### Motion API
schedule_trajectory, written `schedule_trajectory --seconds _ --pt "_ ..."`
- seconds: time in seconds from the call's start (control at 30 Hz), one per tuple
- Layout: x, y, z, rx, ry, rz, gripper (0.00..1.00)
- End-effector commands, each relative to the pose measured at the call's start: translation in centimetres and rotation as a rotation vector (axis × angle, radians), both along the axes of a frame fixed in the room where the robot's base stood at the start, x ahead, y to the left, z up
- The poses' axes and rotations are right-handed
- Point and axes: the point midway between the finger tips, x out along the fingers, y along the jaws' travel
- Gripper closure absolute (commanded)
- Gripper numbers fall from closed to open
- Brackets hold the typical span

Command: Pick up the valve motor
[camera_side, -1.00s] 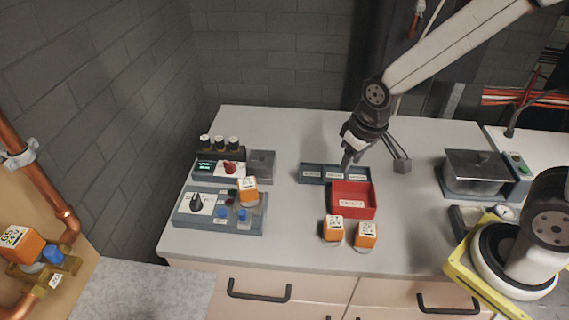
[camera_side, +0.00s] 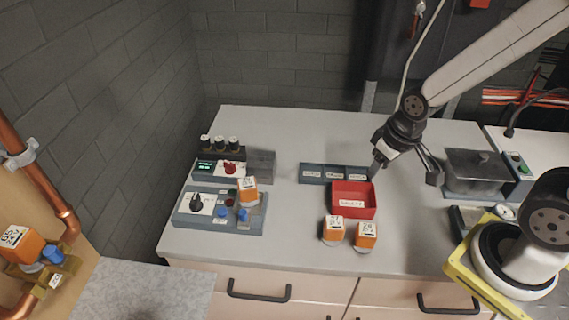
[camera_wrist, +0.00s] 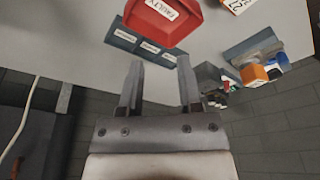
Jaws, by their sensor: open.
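The valve motors look like orange boxes with white labels. In the side view one orange motor (camera_side: 248,188) sits on the blue-grey test box. Two more, a left motor (camera_side: 333,229) and a right motor (camera_side: 366,236), stand near the table's front edge. Another orange motor (camera_side: 20,245) is on the copper pipework at far left. My gripper (camera_side: 405,172) is open and empty, right of the red tray and above the table, apart from every motor. In the wrist view its fingers (camera_wrist: 158,75) are spread with nothing between them; an orange motor (camera_wrist: 255,74) shows at right.
A red tray (camera_side: 354,211) labelled faulty stands before a blue-grey sectioned tray (camera_side: 312,173). The test box (camera_side: 190,218) with knobs is at left. A metal lidded container (camera_side: 472,186) stands at right.

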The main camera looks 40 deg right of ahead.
Motion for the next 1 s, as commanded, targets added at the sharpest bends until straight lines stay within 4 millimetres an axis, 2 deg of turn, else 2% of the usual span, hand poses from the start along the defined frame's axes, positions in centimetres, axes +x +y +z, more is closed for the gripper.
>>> schedule_trajectory --seconds 0.03,0.13,0.17,0.43,0.57,0.77,1.0 --pt "0.0 0.0 0.0 0.000 0.000 0.000 0.36" --pt "0.0 0.0 0.0 0.000 0.000 0.000 0.05" --pt "0.0 0.0 0.0 0.000 0.000 0.000 0.00" --pt "0.1 0.1 0.0 0.000 0.001 0.005 0.00" --pt "0.9 0.4 0.1 -0.005 0.006 0.034 0.00" --pt "3.8 1.9 0.4 -0.022 0.032 0.155 0.00" --pt "9.1 5.6 0.5 -0.054 0.078 0.398 0.00"
